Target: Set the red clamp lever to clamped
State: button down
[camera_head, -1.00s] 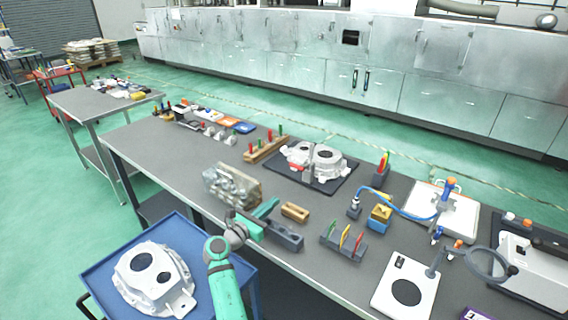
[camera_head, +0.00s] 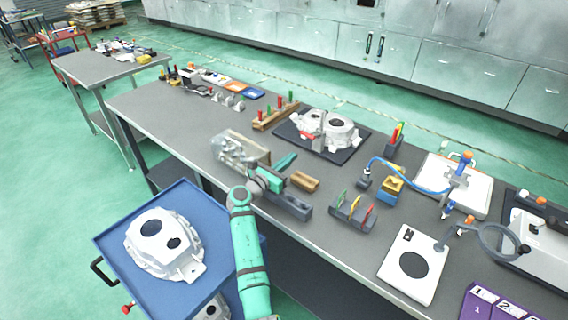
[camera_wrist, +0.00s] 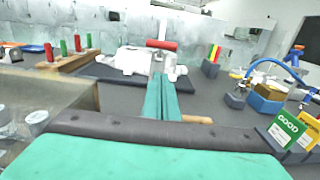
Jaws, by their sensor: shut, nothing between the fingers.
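The red clamp lever (camera_head: 317,131) stands at the front of the white aluminium casting (camera_head: 341,128) on a black mat (camera_head: 352,153) on the bench. In the wrist view its red handle (camera_wrist: 161,45) lies crosswise on a pale upright part, just beyond my fingertips. My gripper (camera_head: 292,157) is shut and empty, with teal fingers pointing toward the casting. In the wrist view my gripper (camera_wrist: 161,76) appears below the red handle, apart from it as far as I can tell.
A clear box (camera_head: 238,149) stands left of my gripper. A wooden block (camera_head: 305,181) and a grey rack with coloured tags (camera_head: 352,213) are to the right. A wooden rack with red and green pegs (camera_head: 273,117) stands behind. A blue cart (camera_head: 120,244) holds another casting.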

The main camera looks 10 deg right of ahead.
jog(key=w+d+r, duration=0.2)
jog(key=w+d, duration=0.2)
jog(key=d, duration=0.1)
jog(key=shift+w+d+r, duration=0.25)
jog(key=shift+r, duration=0.05)
jog(key=shift+r, duration=0.2)
